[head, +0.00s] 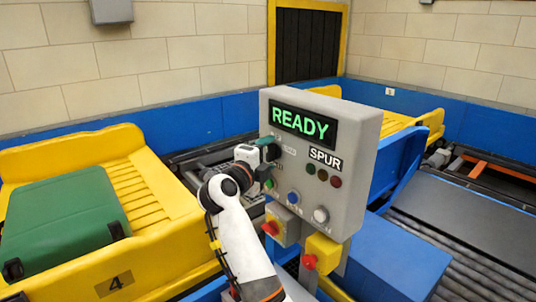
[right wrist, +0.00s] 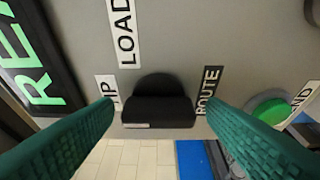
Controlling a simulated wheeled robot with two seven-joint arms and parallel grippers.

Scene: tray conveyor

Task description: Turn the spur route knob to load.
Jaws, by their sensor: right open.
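The spur control box (head: 355,185) has a lit READY screen (head: 303,124) and a SPUR label. In the right wrist view the black route knob (right wrist: 158,108) shows close up. It has a wide grip bar across the picture, with a short pale mark near its lower left. A LOAD label (right wrist: 123,32) is above left of it, a partly hidden label ending in IP at its left, and a ROUTE label (right wrist: 208,88) at its right. My right gripper (head: 270,165) is open, its green fingers either side of the knob with gaps. My left gripper is not in view.
A green button (right wrist: 272,108) is close to the right finger in the wrist view. A yellow tray (head: 165,235) with a green suitcase (head: 65,222) is at left.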

